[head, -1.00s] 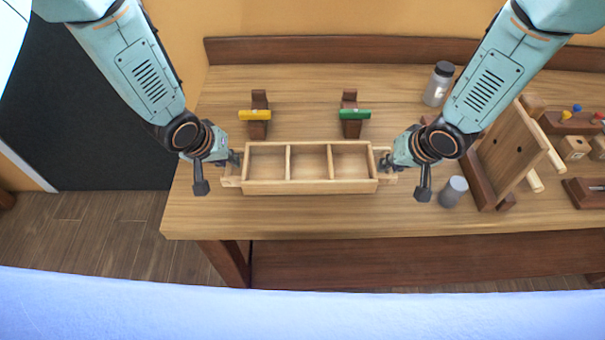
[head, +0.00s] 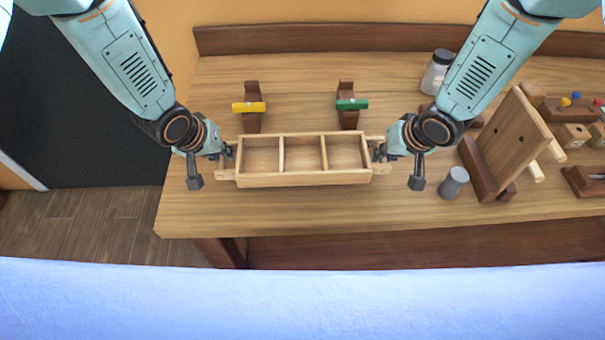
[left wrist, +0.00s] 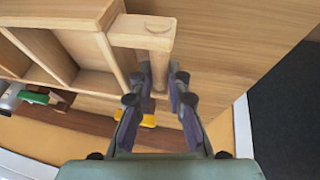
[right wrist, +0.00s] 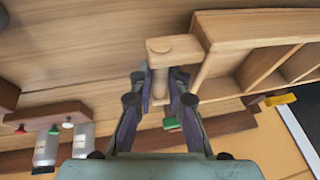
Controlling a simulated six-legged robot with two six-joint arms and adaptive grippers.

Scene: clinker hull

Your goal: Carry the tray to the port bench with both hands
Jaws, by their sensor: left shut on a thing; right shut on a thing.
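The wooden tray (head: 303,179) has three empty compartments and a handle at each end. It is over the bench (head: 320,215), near its front edge; I cannot tell whether it touches the bench top. My left gripper (head: 228,153) is shut on the tray's left handle, which also shows in the left wrist view (left wrist: 158,52). My right gripper (head: 379,152) is shut on the right handle, also seen in the right wrist view (right wrist: 160,70). The tray looks nearly level, tilted slightly in the head view.
Behind the tray stand two dark wooden holders, one with a yellow bar (head: 249,107), one with a green bar (head: 352,104). To the right are a grey cylinder (head: 454,182), a jar (head: 437,72) and a wooden rack (head: 510,140). A dark panel (head: 80,110) is left of the bench.

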